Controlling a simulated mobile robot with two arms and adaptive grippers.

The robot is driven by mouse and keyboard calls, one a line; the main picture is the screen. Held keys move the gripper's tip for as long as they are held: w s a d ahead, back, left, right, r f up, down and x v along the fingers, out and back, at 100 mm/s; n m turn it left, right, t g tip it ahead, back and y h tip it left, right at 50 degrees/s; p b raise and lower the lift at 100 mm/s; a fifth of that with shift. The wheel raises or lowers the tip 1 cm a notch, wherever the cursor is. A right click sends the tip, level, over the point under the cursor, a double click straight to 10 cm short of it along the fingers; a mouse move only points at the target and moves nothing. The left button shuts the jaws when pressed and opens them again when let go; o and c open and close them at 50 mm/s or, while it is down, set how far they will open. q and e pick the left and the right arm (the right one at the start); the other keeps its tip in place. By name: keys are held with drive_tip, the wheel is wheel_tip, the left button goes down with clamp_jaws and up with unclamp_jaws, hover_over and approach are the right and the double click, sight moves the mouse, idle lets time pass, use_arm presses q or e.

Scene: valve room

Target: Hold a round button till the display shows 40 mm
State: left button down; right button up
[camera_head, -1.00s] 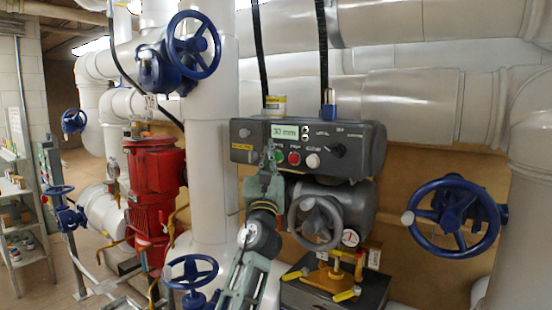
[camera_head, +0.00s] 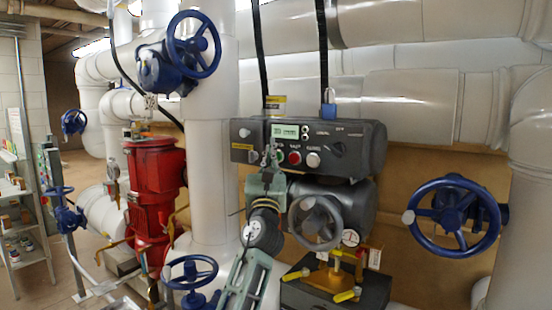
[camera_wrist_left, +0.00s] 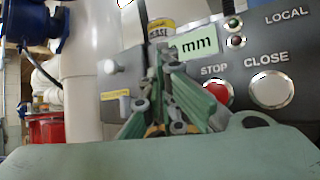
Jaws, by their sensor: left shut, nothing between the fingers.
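The grey control box (camera_head: 352,150) carries a green-lit display (camera_head: 285,131). Its text is too blurred to read in the head view; the left wrist view shows "mm" on the display (camera_wrist_left: 194,45), with the digits partly hidden. The round red STOP button (camera_head: 295,158) and the round pale CLOSE button (camera_head: 313,160) are uncovered. They also show in the left wrist view, red (camera_wrist_left: 217,93) and pale (camera_wrist_left: 271,90). My left gripper (camera_head: 270,155) is shut and empty, its tips in front of the panel left of STOP. The green button there is mostly hidden; I cannot tell whether the tips touch it.
A grey handwheel (camera_head: 315,222) sits below the box, close right of my left gripper. Blue handwheels stand at the right (camera_head: 452,218) and lower left (camera_head: 190,271). A red machine (camera_head: 153,170) is at left. A padlock (camera_head: 328,110) sits on the box.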

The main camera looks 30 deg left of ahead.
use_arm(q)
drive_tip(key=shift+w+b, duration=0.4)
drive_tip(key=shift+w, duration=0.05)
idle(0.3)
idle(1.4)
idle(1.9)
drive_tip(key=shift+s+p, duration=0.9)
